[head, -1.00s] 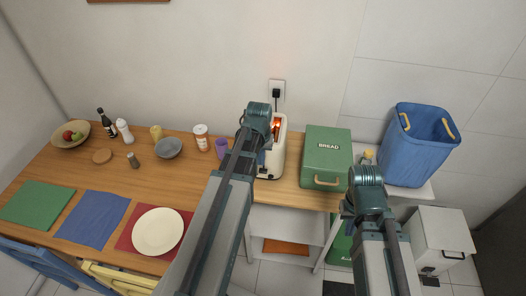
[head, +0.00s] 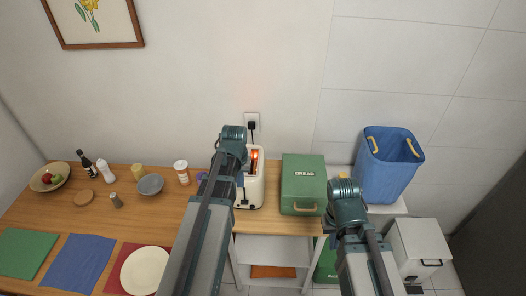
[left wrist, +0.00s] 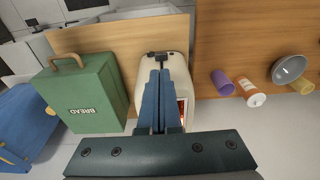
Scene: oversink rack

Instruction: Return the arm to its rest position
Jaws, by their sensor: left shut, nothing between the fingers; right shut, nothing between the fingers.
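My left gripper (head: 241,180) is at the front left side of the cream toaster (head: 252,190), partly hidden by its own arm. In the left wrist view, its blue fingers (left wrist: 160,74) are shut with nothing between them, in front of the toaster (left wrist: 143,72). The toaster's black lever (left wrist: 160,57) shows just past the fingertips; I cannot tell whether they touch. The toaster slots glow orange. My right gripper (head: 329,226) is shut and empty, mostly hidden by its wrist, near the right end of the counter.
A green bread box (head: 303,183) stands right of the toaster, near my right arm. A blue bin (head: 388,170) is further right. A purple cup (left wrist: 221,82), a jar (head: 182,173) and a grey bowl (head: 150,184) stand left of the toaster.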

